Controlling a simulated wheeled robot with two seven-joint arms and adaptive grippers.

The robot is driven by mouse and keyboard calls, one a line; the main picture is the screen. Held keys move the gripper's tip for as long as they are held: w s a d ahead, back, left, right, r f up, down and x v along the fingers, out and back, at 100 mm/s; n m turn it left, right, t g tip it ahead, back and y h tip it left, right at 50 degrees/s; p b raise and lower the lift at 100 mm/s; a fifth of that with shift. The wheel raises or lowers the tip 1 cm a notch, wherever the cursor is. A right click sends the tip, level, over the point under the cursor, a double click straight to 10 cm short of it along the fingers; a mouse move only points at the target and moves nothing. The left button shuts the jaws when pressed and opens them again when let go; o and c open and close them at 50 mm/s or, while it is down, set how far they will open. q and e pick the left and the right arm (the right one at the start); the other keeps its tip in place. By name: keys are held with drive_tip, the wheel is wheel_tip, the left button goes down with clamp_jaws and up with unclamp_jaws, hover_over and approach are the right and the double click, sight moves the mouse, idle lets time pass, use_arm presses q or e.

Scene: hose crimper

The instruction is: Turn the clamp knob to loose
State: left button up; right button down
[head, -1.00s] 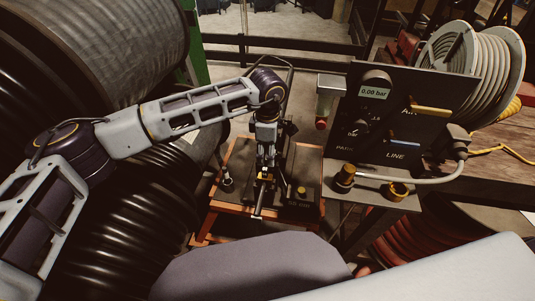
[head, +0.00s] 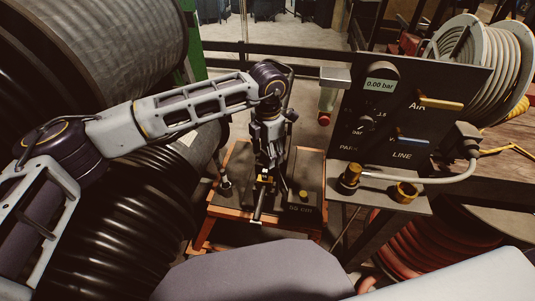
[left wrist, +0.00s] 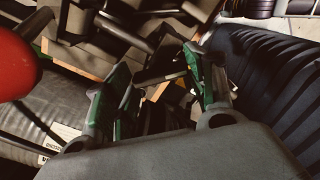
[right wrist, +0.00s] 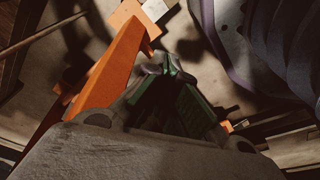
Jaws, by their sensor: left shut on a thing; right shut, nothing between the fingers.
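My left gripper (head: 267,168) reaches down over a small dark machine on an orange-framed stand (head: 233,212). It is shut on a dark part with yellow on it, which I take to be the clamp knob (head: 264,180). The fingers hide much of it, so I cannot read its turn position. A dark bar (head: 258,206) sticks out below the fingers. In the left wrist view the two green-lined fingers (left wrist: 165,80) stand apart with dark parts between them. My right gripper (right wrist: 168,68) is shut and empty in the right wrist view, near an orange frame bar (right wrist: 110,65).
A small yellow knob (head: 303,194) sits right of the gripper. A dark panel (head: 430,88) reading 0.00 bar, with yellow and blue levers, stands at right. A red button (head: 324,118) hangs left of it. Big black ribbed hose coils (head: 125,215) crowd the left.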

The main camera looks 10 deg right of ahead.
use_arm(q)
drive_tip(key=n+b, duration=0.1)
drive_tip(key=n, duration=0.3)
drive_tip(key=shift+n, duration=0.3)
drive_tip(key=shift+n+b, duration=0.8)
drive_tip(key=shift+n, duration=1.3)
use_arm(e)
wheel_tip(320, 180, up, 8)
drive_tip(key=w+a, duration=0.1)
drive_tip(key=a, duration=0.1)
drive_tip(key=shift+r+g, duration=0.2)
drive_tip(key=shift+g, duration=0.1)
drive_tip(key=shift+a, duration=0.1)
use_arm(q)
drive_tip(key=o, duration=1)
drive_tip(key=shift+r, duration=0.1)
drive_tip(key=shift+r, duration=5.9)
use_arm(e)
drive_tip(key=shift+s, duration=0.1)
